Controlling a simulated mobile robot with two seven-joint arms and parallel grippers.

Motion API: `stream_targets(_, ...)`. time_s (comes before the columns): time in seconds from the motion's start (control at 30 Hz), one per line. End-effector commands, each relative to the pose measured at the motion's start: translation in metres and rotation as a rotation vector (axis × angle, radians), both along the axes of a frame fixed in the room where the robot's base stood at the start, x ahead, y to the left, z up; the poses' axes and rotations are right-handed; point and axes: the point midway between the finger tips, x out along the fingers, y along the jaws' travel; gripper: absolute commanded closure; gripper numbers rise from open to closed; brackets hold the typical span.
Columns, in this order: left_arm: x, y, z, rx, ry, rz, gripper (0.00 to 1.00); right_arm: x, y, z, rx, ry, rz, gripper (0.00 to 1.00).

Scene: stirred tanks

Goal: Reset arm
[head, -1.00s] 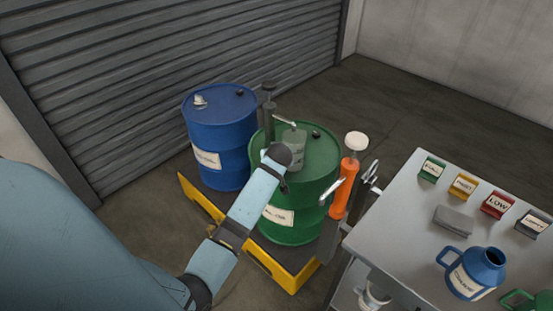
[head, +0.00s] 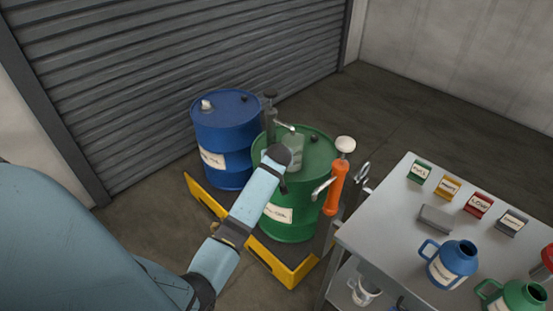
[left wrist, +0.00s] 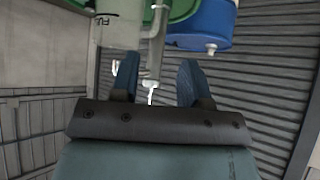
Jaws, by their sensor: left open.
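My left arm reaches in from the left in the head view, and its dark end (head: 277,156) appears over the green drum (head: 312,172). Its fingers are hard to make out there. In the left wrist view my left gripper (left wrist: 156,80) is open, its two blue fingers apart with nothing held. A grey pump with a pale spout (left wrist: 151,87) shows beyond and between the fingers, seemingly apart from them. A grey-green labelled container (left wrist: 118,25) is close by at the top; it also shows over the green drum in the head view (head: 295,150). My right gripper is not in view.
An orange-handled pump (head: 335,188) is at the right. A grey table (head: 385,220) holds coloured label blocks, a grey block (head: 435,218) and jugs. A shutter (head: 180,60) stands behind; floor is clear at back right.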

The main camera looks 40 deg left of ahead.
Motion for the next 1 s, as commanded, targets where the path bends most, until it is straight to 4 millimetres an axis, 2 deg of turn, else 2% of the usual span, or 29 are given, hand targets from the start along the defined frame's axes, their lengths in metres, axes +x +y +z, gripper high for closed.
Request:
stream_targets(0.33,-0.002,-0.001,-0.001,0.003,0.001,-0.008,0.58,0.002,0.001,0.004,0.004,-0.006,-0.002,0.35)
stream_targets(0.47,-0.02,-0.015,-0.011,0.03,0.005,-0.091,0.58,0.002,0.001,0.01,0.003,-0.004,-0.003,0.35)
stream_targets(0.57,-0.051,-0.043,-0.025,0.065,0.002,-0.231,0.58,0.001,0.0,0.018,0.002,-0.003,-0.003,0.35)
stream_targets(0.73,-0.126,-0.113,-0.043,0.103,-0.029,-0.529,0.58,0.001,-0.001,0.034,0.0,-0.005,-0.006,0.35)
stream_targets(0.9,-0.214,-0.187,-0.042,0.091,-0.093,-0.781,0.58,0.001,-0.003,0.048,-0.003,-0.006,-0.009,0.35)
stream_targets(1.0,-0.259,-0.222,-0.034,0.068,-0.137,-0.881,0.58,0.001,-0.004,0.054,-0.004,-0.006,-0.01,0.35)
